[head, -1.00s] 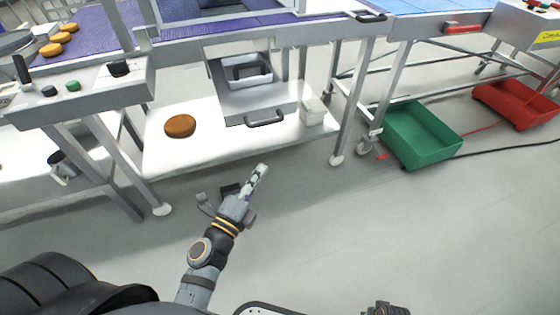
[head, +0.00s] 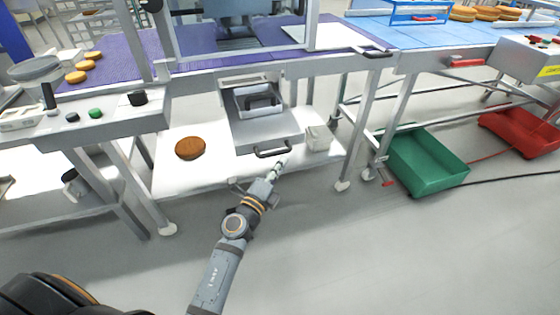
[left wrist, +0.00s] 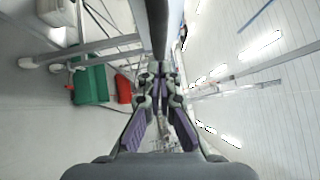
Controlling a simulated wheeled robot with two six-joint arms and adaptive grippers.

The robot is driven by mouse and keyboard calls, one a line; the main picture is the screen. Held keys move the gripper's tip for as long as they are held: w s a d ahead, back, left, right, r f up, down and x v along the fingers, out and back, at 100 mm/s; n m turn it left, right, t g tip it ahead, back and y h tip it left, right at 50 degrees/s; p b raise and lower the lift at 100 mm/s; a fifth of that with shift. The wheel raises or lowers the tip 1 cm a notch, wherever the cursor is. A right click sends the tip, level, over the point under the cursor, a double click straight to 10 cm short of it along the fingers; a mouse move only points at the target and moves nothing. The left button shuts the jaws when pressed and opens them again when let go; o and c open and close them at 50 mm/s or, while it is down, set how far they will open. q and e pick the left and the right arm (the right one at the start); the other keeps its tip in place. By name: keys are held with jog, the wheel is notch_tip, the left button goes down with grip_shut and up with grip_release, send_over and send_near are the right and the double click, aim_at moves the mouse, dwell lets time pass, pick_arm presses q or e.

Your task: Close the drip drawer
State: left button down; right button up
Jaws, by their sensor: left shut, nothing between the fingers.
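The drip drawer (head: 266,133) is a grey metal drawer under the conveyor. It stands pulled out towards me, with a dark bar handle (head: 272,150) on its front. A small metal pan with a dark handle (head: 262,100) shows at its back. My left gripper (head: 281,162) is shut and empty, just in front of the drawer's front, near the right end of the handle. I cannot tell whether it touches. In the left wrist view its fingers (left wrist: 158,80) are together, with nothing between them. My right gripper is not in view.
A brown round (head: 190,148) lies on the white lower shelf (head: 180,178), left of the drawer. A small white container (head: 318,138) stands right of it. A table leg (head: 358,130), a green crate (head: 428,160) and a red crate (head: 520,133) are farther right. The floor in front is clear.

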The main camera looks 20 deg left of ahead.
pick_arm(q)
jog(key=shift+w+a+r, duration=0.1)
jog(key=shift+w+a, duration=0.05)
jog(key=shift+w, duration=0.1)
